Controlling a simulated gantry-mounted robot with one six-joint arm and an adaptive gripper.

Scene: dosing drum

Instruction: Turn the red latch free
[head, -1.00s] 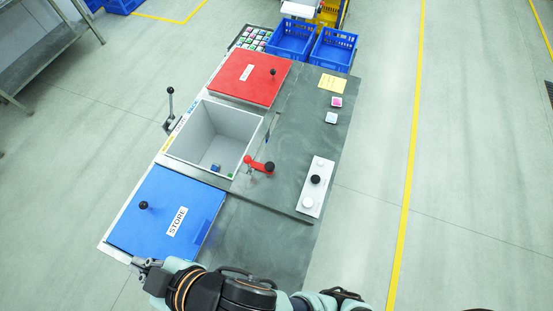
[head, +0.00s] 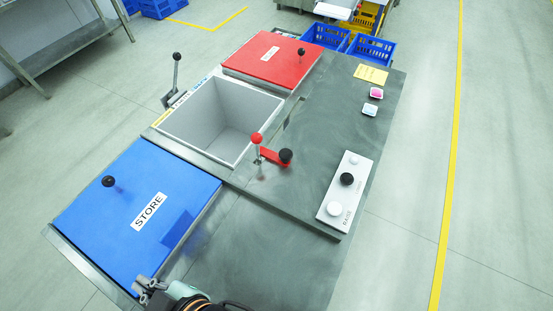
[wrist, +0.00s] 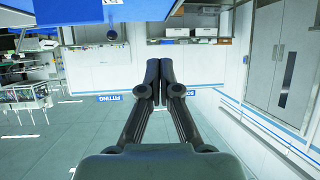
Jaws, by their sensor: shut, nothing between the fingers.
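The red latch (head: 271,157) is a short red bar with a black knob at its right end, on the grey worktop beside the open bin's right corner. A red ball on a thin metal stem (head: 257,139) stands at its left end. My gripper (head: 146,287) is at the bottom of the head view, near the front edge of the blue STORE lid, well apart from the latch. In the wrist view its dark fingers (wrist: 160,85) are together with nothing between them. The latch is not in the wrist view.
The open grey bin (head: 243,156) lies between the blue STORE lid (head: 110,222) and the red lid (head: 265,62). A lever (head: 176,70) stands at the bin's far left. A white knob panel (head: 336,214) is at the right. The worktop between latch and panel is clear.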

